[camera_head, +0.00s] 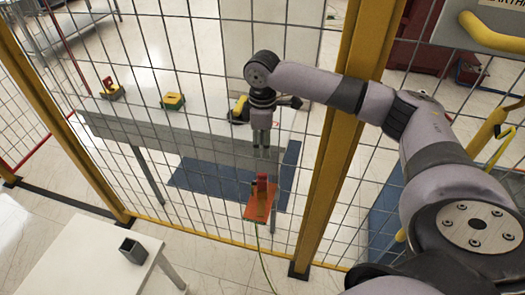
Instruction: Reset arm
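My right arm comes in from the right and reaches across the yellow fence post. My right gripper (261,139) points straight down in front of the grey table behind the mesh. Its two fingertips show a small gap with nothing seen between them, so it looks open. Below it, and apart from it, is an orange-red plate (259,207) with a red upright part, and a thin yellow-green cable runs down from it. My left arm and gripper are not in view.
A yellow-framed mesh fence (345,135) crosses the view. The grey table (190,131) bears yellow pieces, one with a red part (110,88) and one with a green base (173,101). A white table (95,262) with a dark square cup (132,250) stands at lower left.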

